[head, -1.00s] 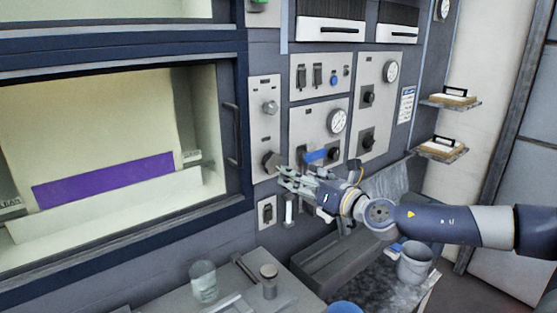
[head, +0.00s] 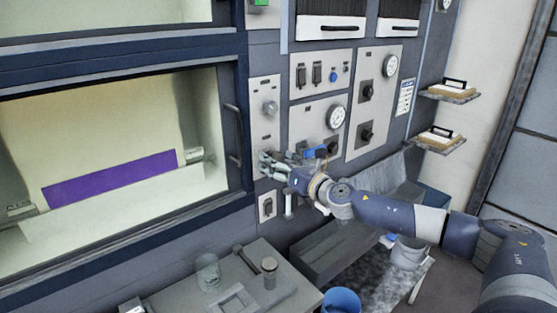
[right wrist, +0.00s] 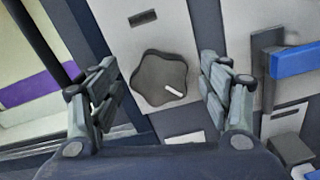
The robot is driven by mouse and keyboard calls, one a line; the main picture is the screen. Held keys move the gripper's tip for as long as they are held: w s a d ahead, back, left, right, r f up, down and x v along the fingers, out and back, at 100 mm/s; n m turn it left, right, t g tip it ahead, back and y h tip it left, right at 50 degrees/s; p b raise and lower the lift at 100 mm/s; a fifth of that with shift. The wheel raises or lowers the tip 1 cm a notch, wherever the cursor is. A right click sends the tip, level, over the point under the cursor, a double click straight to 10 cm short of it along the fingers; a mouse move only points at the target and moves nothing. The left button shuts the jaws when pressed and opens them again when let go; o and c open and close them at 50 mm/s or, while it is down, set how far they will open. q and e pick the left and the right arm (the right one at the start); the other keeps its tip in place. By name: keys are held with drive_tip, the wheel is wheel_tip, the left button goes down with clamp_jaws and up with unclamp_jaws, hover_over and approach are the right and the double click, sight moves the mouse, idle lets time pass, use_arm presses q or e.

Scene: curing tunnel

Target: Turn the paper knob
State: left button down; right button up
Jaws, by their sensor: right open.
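The knob (right wrist: 160,78) is a dark, lobed knob with a short white mark, on a light narrow panel in the right wrist view. My right gripper (right wrist: 160,90) is open, with one finger on each side of the knob and visible gaps to both. In the head view my right gripper (head: 266,164) is at the lower part of the narrow panel and largely hides this knob. Whether the fingers reach down around the knob is hard to tell. My left gripper does not show.
A blue-handled lever (right wrist: 295,62) is right of the gripper. The oven window's handle (head: 233,135) is at left. Below stands a bench (head: 225,290) with a glass beaker (head: 208,270).

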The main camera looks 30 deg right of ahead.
drive_tip(key=c, duration=1.1)
drive_tip(key=shift+o, duration=0.2)
drive_tip(key=shift+m, duration=0.3)
drive_tip(key=shift+d+f+m, duration=0.15)
drive_tip(key=shift+m, duration=3.15)
drive_tip(key=shift+d+f+m, duration=0.1)
drive_tip(key=shift+m, duration=3.2)
